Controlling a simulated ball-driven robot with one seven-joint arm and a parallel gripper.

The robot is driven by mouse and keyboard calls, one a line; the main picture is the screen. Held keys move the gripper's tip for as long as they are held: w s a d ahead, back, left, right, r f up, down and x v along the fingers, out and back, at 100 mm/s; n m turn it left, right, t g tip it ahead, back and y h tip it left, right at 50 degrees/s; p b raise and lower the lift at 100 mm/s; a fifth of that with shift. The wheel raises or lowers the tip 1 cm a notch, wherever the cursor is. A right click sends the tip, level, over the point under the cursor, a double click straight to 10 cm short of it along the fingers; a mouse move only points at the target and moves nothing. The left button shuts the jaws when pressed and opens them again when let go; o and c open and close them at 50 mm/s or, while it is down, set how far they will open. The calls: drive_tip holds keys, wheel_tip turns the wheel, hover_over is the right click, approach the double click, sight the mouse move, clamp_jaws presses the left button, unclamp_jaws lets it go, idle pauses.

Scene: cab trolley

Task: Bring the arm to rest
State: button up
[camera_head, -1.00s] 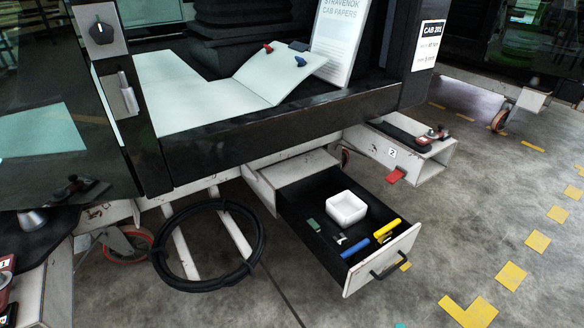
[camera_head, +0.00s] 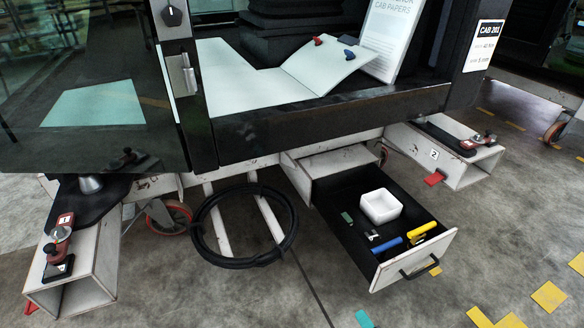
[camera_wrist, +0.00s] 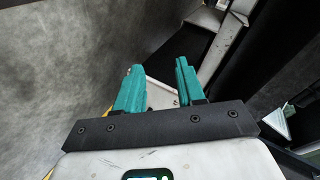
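My gripper (camera_wrist: 157,82) shows in the wrist view with two teal fingers standing apart. I see nothing held between them; a pale panel and the grey floor lie beyond. In the head view a small teal piece (camera_head: 364,318) shows at the bottom edge, in the same colour as my fingers. The rest of my arm is not seen there. The open drawer (camera_head: 413,259) stands out from under the cab, above that teal piece in the picture.
The drawer holds a white box (camera_head: 380,206), a blue item (camera_head: 386,250), a yellow item (camera_head: 419,231) and smaller pieces. A black cable coil (camera_head: 283,242) lies left of it. White trolley beams (camera_head: 95,272) stand at left and right. Open floor lies at front.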

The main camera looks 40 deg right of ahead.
drive_tip(key=w+a+r+n+g+y, duration=0.2)
drive_tip(key=a+r+n+g+y, duration=0.2)
drive_tip(key=a+n+y, duration=0.35)
drive_tip(key=s+a+r+n+g+h, duration=0.2)
drive_tip(key=s+a+r+n+g, duration=0.1)
drive_tip(key=s+r+n+g, duration=0.55)
wheel_tip(320, 180, up, 36)
drive_tip(key=s+n+t+p, duration=0.1)
drive_tip(key=p, duration=3.5)
drive_tip(key=shift+s+a+r, duration=0.15)
drive_tip(key=shift+s, duration=0.2)
